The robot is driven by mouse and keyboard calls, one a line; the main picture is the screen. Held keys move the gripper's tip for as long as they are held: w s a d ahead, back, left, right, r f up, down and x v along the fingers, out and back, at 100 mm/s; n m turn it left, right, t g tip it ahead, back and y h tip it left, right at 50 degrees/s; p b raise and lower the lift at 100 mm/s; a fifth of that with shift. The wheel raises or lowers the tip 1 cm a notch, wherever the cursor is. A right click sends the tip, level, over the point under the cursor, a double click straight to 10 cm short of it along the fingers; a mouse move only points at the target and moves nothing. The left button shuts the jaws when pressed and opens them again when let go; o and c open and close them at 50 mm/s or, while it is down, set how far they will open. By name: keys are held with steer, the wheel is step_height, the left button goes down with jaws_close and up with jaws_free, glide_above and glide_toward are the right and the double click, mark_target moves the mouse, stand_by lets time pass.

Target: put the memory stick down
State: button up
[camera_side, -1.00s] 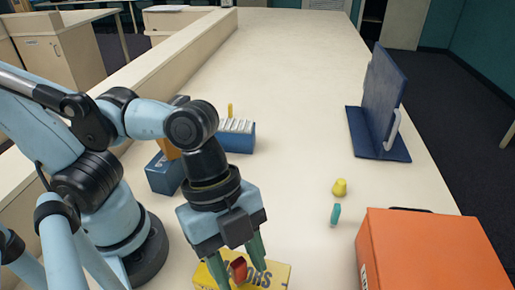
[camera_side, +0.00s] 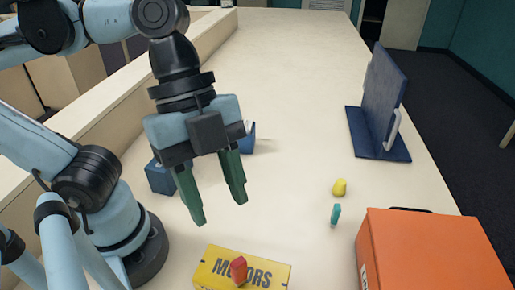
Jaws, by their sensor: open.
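A small red piece (camera_side: 238,270), which looks like the memory stick, rests on top of the yellow box (camera_side: 212,268) marked with dark lettering at the bottom of the view. It seems to stand up or lean on the box; its underside is not clear. My gripper (camera_side: 219,211) hangs above and behind the yellow box with its two green fingers apart. Nothing is between the fingers, and they are clear of the red piece.
An orange case (camera_side: 430,250) stands at the lower right. A teal piece (camera_side: 335,214) and a yellow piece (camera_side: 339,187) sit left of it. A blue stand (camera_side: 382,105) is farther back. Blue containers (camera_side: 160,178) are partly hidden behind my gripper. The middle of the table is clear.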

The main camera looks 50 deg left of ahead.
steer(key=w+a+f+n+t+y, duration=0.2)
steer(key=w+a+f+n+t, duration=0.1)
steer(key=w+a+n, duration=0.4)
steer(key=w+a+f+n+t+y, duration=0.2)
steer(key=w+a+f+n+t, duration=0.2)
steer(key=w+a+n, duration=0.4)
steer(key=a+f+n, duration=0.1)
steer(key=a+n, duration=0.1)
steer(key=n, duration=0.1)
steer(key=shift+w, duration=0.3)
steer(key=shift+d, duration=0.1)
steer(key=shift+o, duration=0.5)
